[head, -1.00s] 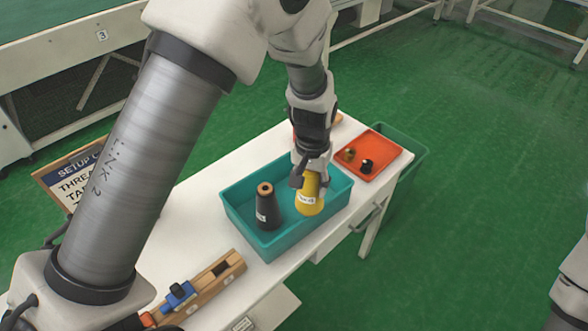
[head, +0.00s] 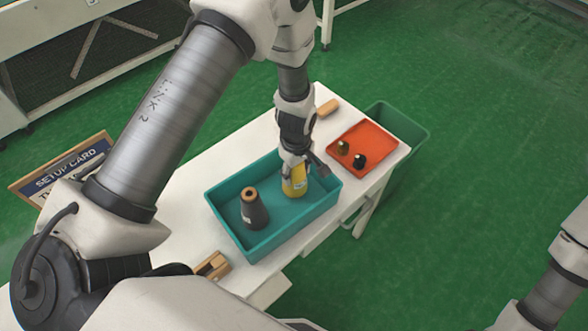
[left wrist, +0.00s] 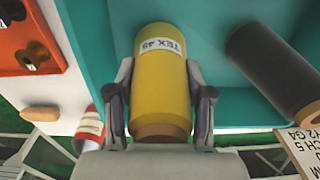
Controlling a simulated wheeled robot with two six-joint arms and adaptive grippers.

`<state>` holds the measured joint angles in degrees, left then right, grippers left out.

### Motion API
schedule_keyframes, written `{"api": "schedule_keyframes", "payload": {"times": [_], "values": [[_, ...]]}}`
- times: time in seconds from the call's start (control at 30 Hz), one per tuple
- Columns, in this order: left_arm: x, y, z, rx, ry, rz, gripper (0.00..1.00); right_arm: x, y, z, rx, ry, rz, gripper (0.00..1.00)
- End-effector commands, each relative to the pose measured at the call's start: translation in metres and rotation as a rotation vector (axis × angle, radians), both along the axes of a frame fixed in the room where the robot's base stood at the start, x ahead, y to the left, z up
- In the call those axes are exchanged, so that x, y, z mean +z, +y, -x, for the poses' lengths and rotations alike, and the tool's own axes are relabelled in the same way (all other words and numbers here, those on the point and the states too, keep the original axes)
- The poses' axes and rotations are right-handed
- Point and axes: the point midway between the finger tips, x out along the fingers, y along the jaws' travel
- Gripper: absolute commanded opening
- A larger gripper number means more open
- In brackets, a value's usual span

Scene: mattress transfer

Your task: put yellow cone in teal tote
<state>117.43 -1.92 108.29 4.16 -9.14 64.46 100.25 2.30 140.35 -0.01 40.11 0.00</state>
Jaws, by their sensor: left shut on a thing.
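The yellow cone (head: 294,185) is inside the teal tote (head: 300,221), towards its right end. My left gripper (head: 299,167) comes down over it from above and is shut on it. In the left wrist view the yellow cone (left wrist: 160,85) has a white "TEX 45" label and lies between the two fingers, one on each side. I cannot tell whether its base touches the tote floor. My right gripper is out of view; only part of my right arm shows at the lower right.
A dark cone (head: 254,213) stands in the tote to the left of the yellow one. An orange tray (head: 380,142) with small dark pieces lies to the right on the white table (head: 190,222). A green bin (head: 410,117) stands beyond. A wooden piece (head: 328,108) lies at the back.

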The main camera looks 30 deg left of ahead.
Motion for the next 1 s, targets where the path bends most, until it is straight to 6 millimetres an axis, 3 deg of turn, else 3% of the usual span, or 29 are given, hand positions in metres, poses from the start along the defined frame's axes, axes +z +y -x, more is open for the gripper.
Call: {"api": "schedule_keyframes", "payload": {"times": [0.13, 0.47, 0.5, 0.53, 0.83, 1.0], "values": [[-0.018, 0.000, 0.000, -0.001, 0.000, 0.000, 0.05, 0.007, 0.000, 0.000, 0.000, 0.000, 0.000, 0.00], [-0.025, 0.000, 0.000, -0.001, 0.000, 0.000, 0.05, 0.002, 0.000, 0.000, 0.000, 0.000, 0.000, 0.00], [-0.023, 0.000, 0.000, -0.001, 0.000, 0.000, 0.66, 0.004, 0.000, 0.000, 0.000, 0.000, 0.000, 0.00], [-0.023, 0.000, 0.000, -0.001, 0.000, 0.000, 0.76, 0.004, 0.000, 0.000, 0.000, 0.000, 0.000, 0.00], [-0.022, 0.000, 0.000, -0.001, 0.000, 0.000, 0.77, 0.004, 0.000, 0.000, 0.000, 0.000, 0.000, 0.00], [-0.007, 0.000, -0.002, -0.001, -0.004, 0.000, 0.77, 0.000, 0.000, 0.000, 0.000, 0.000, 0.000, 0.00]]}}
